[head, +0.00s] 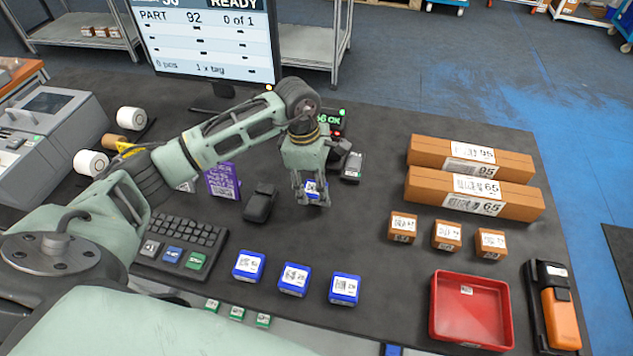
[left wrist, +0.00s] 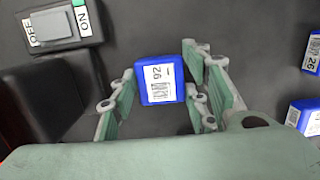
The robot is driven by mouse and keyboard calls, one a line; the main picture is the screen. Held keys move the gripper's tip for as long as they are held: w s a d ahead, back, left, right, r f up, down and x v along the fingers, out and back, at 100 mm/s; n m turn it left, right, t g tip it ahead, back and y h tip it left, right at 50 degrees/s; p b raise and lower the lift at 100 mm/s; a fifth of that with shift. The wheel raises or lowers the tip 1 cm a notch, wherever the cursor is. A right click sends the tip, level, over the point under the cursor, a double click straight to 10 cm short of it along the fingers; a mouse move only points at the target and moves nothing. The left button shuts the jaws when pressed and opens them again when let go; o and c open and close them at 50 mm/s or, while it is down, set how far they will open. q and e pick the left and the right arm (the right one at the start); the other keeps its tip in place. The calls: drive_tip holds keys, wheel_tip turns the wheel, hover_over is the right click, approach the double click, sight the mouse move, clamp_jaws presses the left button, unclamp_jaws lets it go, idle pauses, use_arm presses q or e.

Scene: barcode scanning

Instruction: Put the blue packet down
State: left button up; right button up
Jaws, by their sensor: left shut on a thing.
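The blue packet (head: 315,191) with a white label marked 92 is between the fingers of my left gripper (head: 312,196), which is shut on it over the dark mat. In the left wrist view the packet (left wrist: 160,80) shows label up between the finger pads of the same gripper (left wrist: 162,100). I cannot tell whether its underside touches the mat. My right gripper is not in view.
Blue packets (head: 248,266), (head: 293,279), (head: 344,289) stand in a row at the front. Orange boxes (head: 447,235), a red tray (head: 437,310) and long cartons (head: 470,150) are right. Bare mat lies right of the gripper.

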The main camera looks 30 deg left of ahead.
use_arm(q)
drive_tip(key=o, duration=1.3)
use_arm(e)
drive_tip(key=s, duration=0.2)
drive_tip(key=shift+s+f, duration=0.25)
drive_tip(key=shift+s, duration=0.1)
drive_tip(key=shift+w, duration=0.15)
